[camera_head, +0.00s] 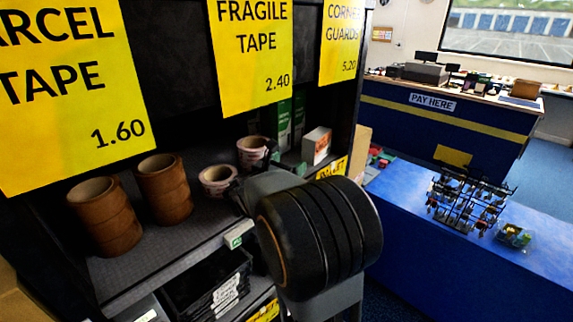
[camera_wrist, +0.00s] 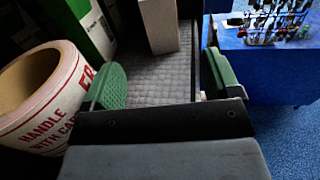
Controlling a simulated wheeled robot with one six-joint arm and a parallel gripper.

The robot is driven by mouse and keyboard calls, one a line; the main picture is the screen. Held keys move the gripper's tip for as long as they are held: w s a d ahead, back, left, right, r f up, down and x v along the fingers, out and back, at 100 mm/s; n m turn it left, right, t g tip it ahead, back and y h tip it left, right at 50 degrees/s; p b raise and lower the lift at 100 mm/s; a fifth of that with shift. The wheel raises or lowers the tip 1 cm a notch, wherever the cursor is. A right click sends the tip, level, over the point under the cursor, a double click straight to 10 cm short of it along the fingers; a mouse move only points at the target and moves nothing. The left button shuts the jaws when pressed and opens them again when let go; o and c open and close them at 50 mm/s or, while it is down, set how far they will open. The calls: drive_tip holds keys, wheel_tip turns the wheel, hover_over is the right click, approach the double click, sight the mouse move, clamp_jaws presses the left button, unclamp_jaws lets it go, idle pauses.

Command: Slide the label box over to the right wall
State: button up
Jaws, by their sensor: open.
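The small white box (camera_head: 316,146), which I take to be the label box, stands upright on the shelf (camera_head: 150,262) near its right end. It also shows ahead of my gripper in the wrist view (camera_wrist: 158,26), with its top cut off. My gripper (camera_wrist: 163,72) is open and empty, its green-padded fingers apart over the grey shelf mat. The box is beyond the fingertips, and I see no contact. In the head view my arm hides most of the gripper. The dark right wall (camera_head: 341,92) of the shelf stands just right of the box.
A red-and-white tape roll (camera_wrist: 38,98) is close to the left finger. Green boxes (camera_wrist: 75,22) stand at the back, left of the white box. Brown tape rolls (camera_head: 165,188) stand farther left. A blue counter (camera_head: 470,255) with a rack lies right of the shelf.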

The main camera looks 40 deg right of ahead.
sight(308, 149)
drive_tip(key=p+x, duration=0.2)
drive_tip(key=x, duration=1.2)
drive_tip(key=shift+s, duration=0.1)
drive_tip(key=shift+a, duration=0.1)
drive_tip(key=c, duration=1.2)
drive_tip(key=o, duration=1.2)
drive_tip(key=b+v, duration=0.2)
drive_tip(key=v, duration=1.2)
